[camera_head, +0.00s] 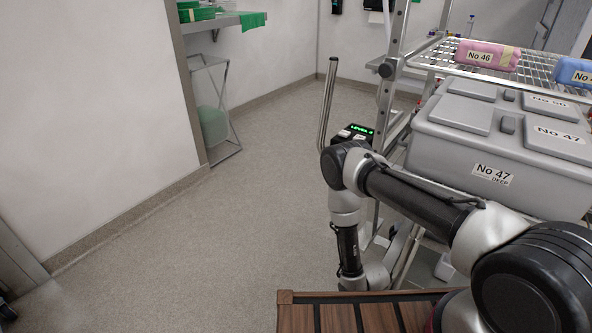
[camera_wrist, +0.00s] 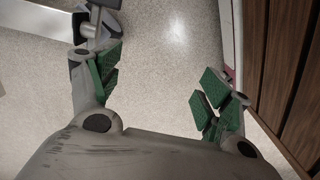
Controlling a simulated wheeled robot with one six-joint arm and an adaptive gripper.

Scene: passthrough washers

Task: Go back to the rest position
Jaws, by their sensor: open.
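My gripper (camera_wrist: 155,88) shows in the wrist view with its two green-padded fingers spread wide apart. Nothing is between the fingers; only the speckled floor shows behind them. In the head view my arm reaches forward from the lower right, bends at the elbow and hangs down beside the metal rack. The gripper itself is hidden in the head view.
A wheeled metal rack (camera_head: 384,100) stands close on the right, holding grey bins (camera_head: 450,150) labelled No 47. A pink bundle (camera_head: 487,55) lies on its wire shelf. A wall shelf (camera_head: 215,24) is at back left. The floor (camera_head: 220,240) at left is clear.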

